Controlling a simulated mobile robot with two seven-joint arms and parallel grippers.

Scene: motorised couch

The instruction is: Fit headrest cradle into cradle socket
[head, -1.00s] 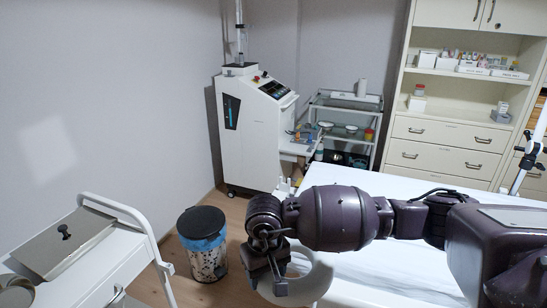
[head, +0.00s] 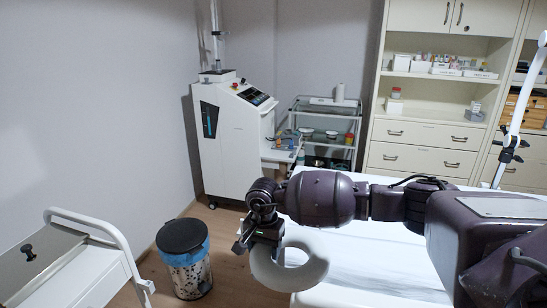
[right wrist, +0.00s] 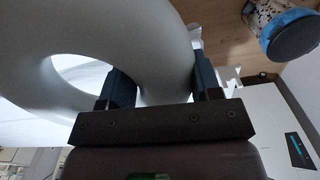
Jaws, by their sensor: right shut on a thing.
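The headrest cradle is a pale grey-white ring (head: 316,268), tilted and hanging beside the head end of the white couch (head: 395,272). My right gripper (head: 262,238) is shut on the ring's near-left rim. In the right wrist view, the two dark fingers (right wrist: 160,88) stand on either side of the ring's thick tube, and the ring (right wrist: 115,25) curves away with its hole at left. The cradle socket cannot be made out; the arm and ring cover part of the couch end. My left gripper is not in view.
A bin with a blue liner (head: 186,262) stands left of the ring. A white trolley (head: 85,262) is at lower left. A white machine (head: 232,135) and a glass-shelf cart (head: 328,130) stand behind. Bare floor lies between bin and couch.

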